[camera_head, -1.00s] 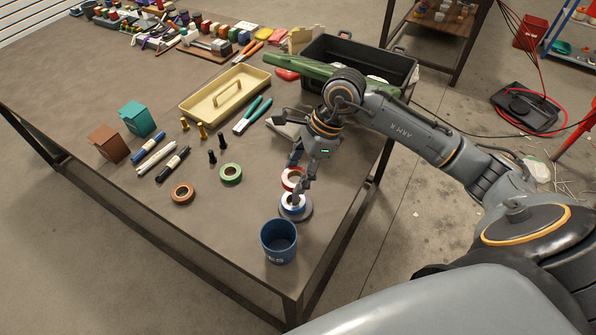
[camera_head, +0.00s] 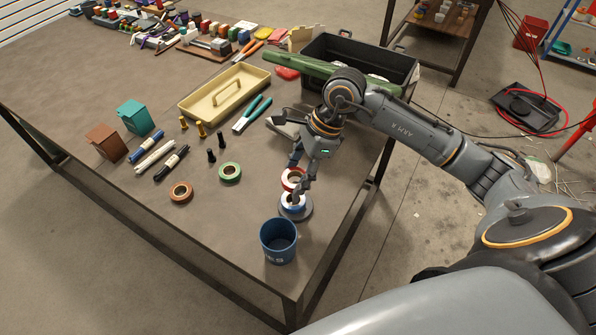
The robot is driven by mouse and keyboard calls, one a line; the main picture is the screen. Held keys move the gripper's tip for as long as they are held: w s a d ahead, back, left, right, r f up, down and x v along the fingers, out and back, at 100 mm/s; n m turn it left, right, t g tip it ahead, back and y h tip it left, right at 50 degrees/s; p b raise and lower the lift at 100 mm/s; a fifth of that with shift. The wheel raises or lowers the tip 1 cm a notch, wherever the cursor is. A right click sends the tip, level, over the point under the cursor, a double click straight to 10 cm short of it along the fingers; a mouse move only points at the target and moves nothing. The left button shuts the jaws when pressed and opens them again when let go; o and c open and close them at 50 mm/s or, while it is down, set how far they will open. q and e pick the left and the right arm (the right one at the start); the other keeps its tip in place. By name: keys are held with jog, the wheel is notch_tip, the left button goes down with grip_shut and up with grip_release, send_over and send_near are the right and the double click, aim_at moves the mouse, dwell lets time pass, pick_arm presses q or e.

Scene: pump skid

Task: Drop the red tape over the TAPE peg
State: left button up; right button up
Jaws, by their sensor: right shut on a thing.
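The red tape (camera_head: 288,182) is a red ring with a pale core, at the right part of the bench. My right gripper (camera_head: 301,191) is shut on its near right side, and the fingers hide part of it. Just in front and below, a blue tape ring (camera_head: 286,206) lies around a stand with a round grey base (camera_head: 304,214). The peg itself is mostly hidden by the fingers, and no TAPE label can be read. The red tape looks a little above and behind the blue ring; its exact height I cannot tell. My left gripper is not in view.
A blue cup (camera_head: 279,242) stands close in front of the stand, near the bench edge. Green tape (camera_head: 230,172) and brown tape (camera_head: 181,193) lie to the left.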

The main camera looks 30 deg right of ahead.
jog(key=o, duration=1.1)
jog(key=v, duration=1.2)
jog(key=shift+s+d, duration=0.1)
